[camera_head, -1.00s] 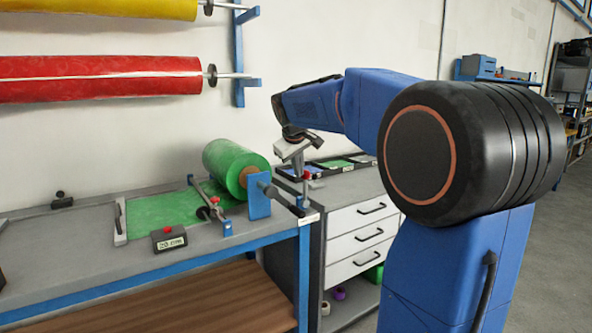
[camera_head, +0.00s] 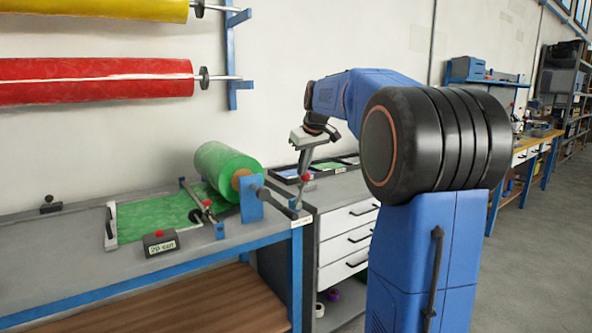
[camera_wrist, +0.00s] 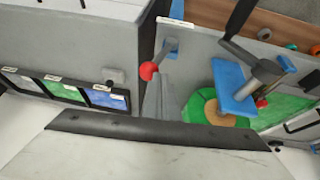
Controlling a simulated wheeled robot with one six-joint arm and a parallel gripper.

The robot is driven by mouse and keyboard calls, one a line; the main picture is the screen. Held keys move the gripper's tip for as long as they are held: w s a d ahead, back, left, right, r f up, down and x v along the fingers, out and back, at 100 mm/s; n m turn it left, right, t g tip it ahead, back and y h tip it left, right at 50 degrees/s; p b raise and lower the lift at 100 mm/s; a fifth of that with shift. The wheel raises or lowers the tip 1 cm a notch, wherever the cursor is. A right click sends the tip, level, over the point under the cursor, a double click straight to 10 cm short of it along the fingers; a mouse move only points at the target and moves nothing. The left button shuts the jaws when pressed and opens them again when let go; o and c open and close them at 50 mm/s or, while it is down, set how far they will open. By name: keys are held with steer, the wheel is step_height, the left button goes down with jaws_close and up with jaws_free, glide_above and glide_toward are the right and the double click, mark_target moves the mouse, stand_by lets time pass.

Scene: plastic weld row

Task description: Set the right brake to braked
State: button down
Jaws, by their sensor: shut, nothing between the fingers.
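The right brake shows as a red ball knob (camera_head: 303,177) at the right end of the bench, beside the green roll's support. I cannot tell the lever's setting for sure. My gripper (camera_head: 305,168) is shut and empty, pointing down right by the knob. Whether it touches the knob is unclear. The green roll (camera_head: 225,165) sits in its blue support (camera_head: 250,197), with a dark handle (camera_head: 280,199) sticking out to the right.
The bench (camera_head: 60,265) carries green sheet and a labelled box with a red button (camera_head: 160,241). A grey drawer cabinet (camera_head: 345,222) with framed swatches stands close on the right. Red (camera_head: 90,80) and yellow rolls hang on the wall. Open floor lies at the right.

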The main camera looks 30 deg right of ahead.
steer(key=d+f+m+y, duration=0.1)
steer(key=d+f+y, duration=0.2)
steer(key=d, duration=0.4)
steer(key=shift+d+y, duration=0.35)
steer(key=shift+y, duration=0.55)
steer(key=shift+w, duration=0.1)
steer(key=a+r+v, duration=0.1)
steer(key=a+v, duration=0.1)
steer(key=v, duration=1)
steer(key=shift+r, duration=0.35)
